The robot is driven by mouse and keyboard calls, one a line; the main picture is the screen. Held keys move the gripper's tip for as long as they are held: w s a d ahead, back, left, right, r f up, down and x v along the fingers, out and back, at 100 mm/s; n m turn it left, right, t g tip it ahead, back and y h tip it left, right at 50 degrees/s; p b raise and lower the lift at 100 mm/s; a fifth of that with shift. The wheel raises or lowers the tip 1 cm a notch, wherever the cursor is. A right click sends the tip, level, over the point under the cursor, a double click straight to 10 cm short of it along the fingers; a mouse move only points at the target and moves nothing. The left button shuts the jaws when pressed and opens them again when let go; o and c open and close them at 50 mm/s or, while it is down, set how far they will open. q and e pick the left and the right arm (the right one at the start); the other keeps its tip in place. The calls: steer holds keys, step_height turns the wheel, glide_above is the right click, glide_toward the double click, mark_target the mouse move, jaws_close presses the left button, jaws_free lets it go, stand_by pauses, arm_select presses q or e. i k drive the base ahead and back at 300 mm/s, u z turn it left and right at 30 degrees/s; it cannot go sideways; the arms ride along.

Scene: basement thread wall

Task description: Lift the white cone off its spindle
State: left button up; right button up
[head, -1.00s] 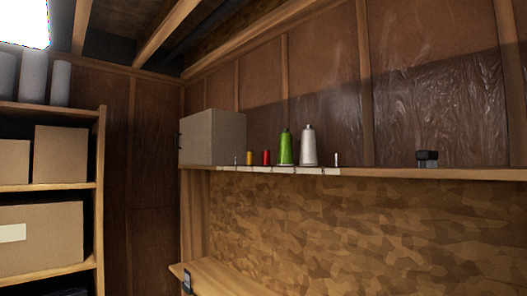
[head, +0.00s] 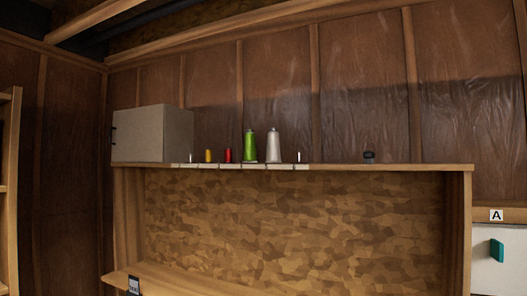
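The white cone (head: 273,147) stands upright on a white strip along the front of a high wooden shelf (head: 400,167). A green cone (head: 249,147) stands just left of it. A red spool (head: 228,155) and a yellow spool (head: 208,156) stand further left. A thin bare spindle (head: 299,157) shows right of the white cone, and another (head: 191,158) left of the yellow spool. The white cone's own spindle is hidden inside it. Neither of my grippers is in the head view.
A grey box (head: 153,134) fills the shelf's left end. A small dark object (head: 369,157) sits on its right part. Below are a patterned panel (head: 300,225) and a lower ledge (head: 190,281) with a small dark tagged item (head: 134,285). A white panel with a green handle (head: 497,250) stands at right.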

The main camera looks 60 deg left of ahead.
mark_target(273, 149)
steer(key=u, duration=1.9)
